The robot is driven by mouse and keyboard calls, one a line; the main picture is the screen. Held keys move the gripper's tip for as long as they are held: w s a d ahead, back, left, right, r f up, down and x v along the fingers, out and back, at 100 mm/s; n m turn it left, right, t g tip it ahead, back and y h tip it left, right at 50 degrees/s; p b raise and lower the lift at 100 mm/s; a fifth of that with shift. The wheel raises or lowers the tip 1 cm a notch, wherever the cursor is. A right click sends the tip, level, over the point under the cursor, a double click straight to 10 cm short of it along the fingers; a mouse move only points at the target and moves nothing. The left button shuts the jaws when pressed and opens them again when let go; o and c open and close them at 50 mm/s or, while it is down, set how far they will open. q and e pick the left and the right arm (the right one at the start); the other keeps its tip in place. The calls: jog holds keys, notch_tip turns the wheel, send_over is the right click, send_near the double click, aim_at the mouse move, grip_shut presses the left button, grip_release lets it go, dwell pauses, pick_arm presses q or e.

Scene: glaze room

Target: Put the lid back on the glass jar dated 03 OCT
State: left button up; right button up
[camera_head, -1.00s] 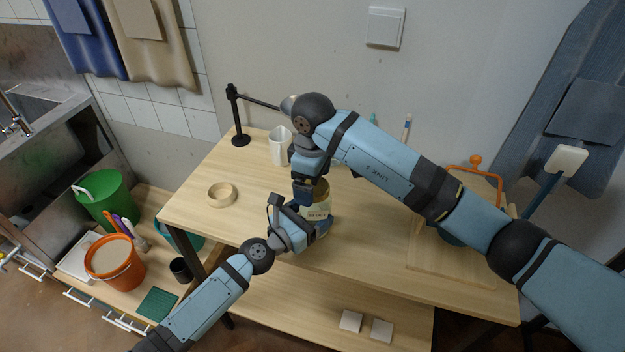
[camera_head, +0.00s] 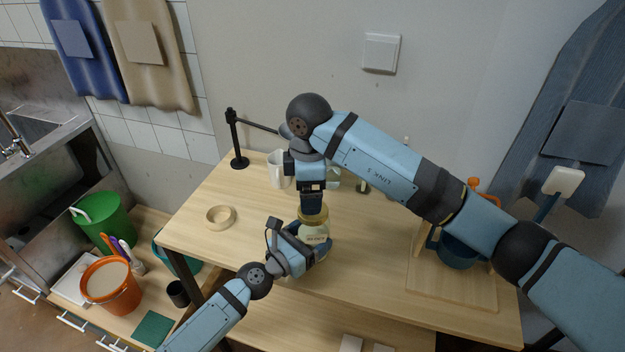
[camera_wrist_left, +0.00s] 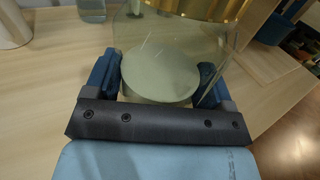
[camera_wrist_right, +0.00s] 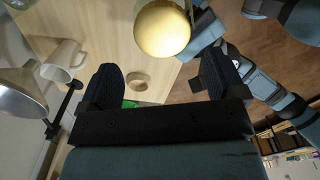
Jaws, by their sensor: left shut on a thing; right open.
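The glass jar (camera_head: 322,231) stands on the wooden table with a pale label too small to read. My left gripper (camera_head: 308,252) is shut around its body from the front; the jar also shows between the fingers in the left wrist view (camera_wrist_left: 160,75). A gold lid (camera_head: 313,216) sits at the jar's mouth; it also shows in the right wrist view (camera_wrist_right: 162,30). I cannot tell whether it is fully seated. My right gripper (camera_head: 312,206) is just above the lid. In the right wrist view its fingers (camera_wrist_right: 160,80) are apart, with the lid beyond them.
A tape roll (camera_head: 220,217) lies left on the table. A white mug (camera_head: 277,170) and a black stand (camera_head: 236,140) are behind. A blue pot (camera_head: 458,252) sits on a board (camera_head: 470,288) at the right. The right arm hides part of the table's back.

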jog(key=n, duration=0.4)
jog(key=shift+a+r+n, duration=0.1)
jog(key=shift+r+n, duration=0.2)
jog(key=shift+n, duration=0.1)
jog(key=n, duration=0.6)
jog(key=shift+a+r+n, duration=0.15)
jog(key=shift+r+n, duration=0.05)
jog(key=shift+n, duration=0.2)
jog(key=n, duration=0.6)
jog(key=shift+s+r+n, duration=0.1)
jog(key=shift+r+n, duration=0.15)
jog(key=shift+n, duration=0.05)
jog(key=n, duration=0.6)
jog(key=shift+r+n, duration=0.2)
jog(key=shift+n, duration=0.1)
jog(key=n, duration=0.6)
jog(key=shift+s+r+n, duration=0.1)
jog(key=shift+r+n, duration=0.05)
jog(key=shift+n, duration=0.15)
jog(key=n, duration=0.6)
jog(key=shift+d+r+n, duration=0.1)
jog(key=shift+d+n, duration=0.1)
jog(key=shift+n, duration=0.1)
jog(key=n, duration=0.6)
jog(key=shift+d+r, duration=0.1)
jog(key=shift+d, duration=0.1)
jog(key=n, duration=0.5)
jog(key=shift+d+r+n, duration=0.1)
jog(key=shift+d+n, duration=0.1)
jog(key=shift+n, duration=0.1)
